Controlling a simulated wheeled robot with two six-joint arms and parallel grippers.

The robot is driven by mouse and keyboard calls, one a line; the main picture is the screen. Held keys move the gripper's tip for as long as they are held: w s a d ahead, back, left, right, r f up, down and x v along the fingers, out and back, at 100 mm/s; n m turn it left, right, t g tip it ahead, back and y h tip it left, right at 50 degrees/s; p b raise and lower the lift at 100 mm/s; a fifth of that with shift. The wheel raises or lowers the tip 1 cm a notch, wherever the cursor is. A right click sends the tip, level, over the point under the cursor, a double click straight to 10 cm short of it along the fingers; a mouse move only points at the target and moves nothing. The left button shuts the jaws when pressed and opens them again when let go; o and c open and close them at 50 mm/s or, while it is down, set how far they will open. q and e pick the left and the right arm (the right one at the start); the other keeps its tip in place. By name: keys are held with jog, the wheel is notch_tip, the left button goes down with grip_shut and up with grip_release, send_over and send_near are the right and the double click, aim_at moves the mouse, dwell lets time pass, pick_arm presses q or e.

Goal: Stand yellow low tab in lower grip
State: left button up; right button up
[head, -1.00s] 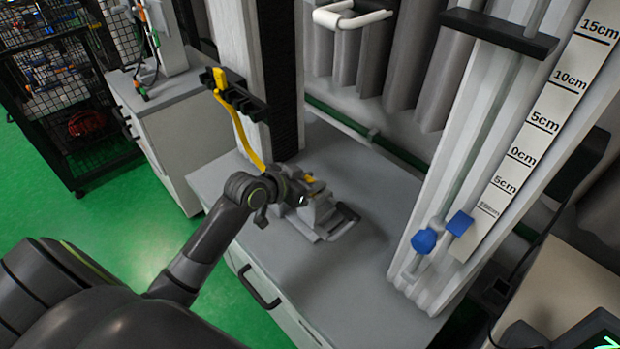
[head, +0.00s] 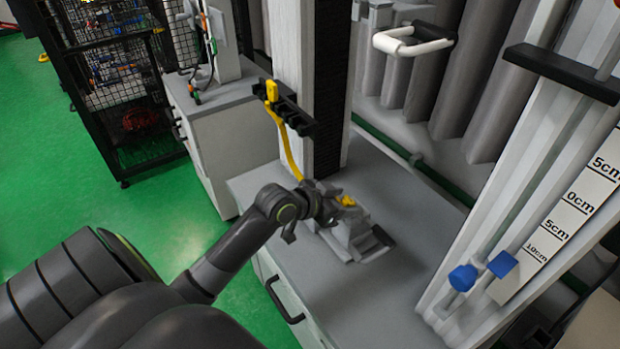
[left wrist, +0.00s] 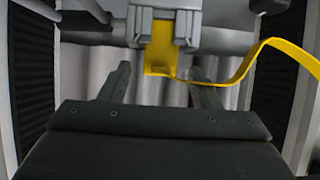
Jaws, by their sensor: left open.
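The yellow low tab (head: 347,201) is at the top of the grey lower grip (head: 350,238) on the bench. In the left wrist view the tab (left wrist: 160,48) sits between the two grey jaws of the grip (left wrist: 187,28). A yellow strap (head: 284,142) runs from it up to a black rack. My left gripper (head: 322,209) is beside the grip on its left. In the left wrist view my gripper (left wrist: 160,85) is open, its fingers apart on either side below the tab, with nothing between them. My right gripper is not in view.
The black rack (head: 286,107) on the column holds the strap's upper end. A white-and-black handle (head: 412,40) is behind. A scaled rail with blue knobs (head: 463,277) stands right. The bench top (head: 385,290) in front is clear.

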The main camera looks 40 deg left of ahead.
pick_arm(q)
jog(key=p+v, duration=0.2)
jog(key=v, duration=1.3)
jog(key=shift+s, duration=0.15)
jog(key=s+d+f+n+g+y, duration=0.2)
jog(key=s+f+n+g+y, duration=0.35)
jog(key=s+f, duration=1.1)
notch_tip(320, 180, down, 22)
jog(key=s+a+m+g, duration=0.1)
jog(key=a+g, duration=0.1)
jog(key=g, duration=0.2)
jog(key=s+d+f, duration=0.1)
jog(key=s+f, duration=1.4)
jog(key=f, duration=0.1)
jog(key=shift+s+g, duration=0.2)
jog(key=shift+g, duration=0.25)
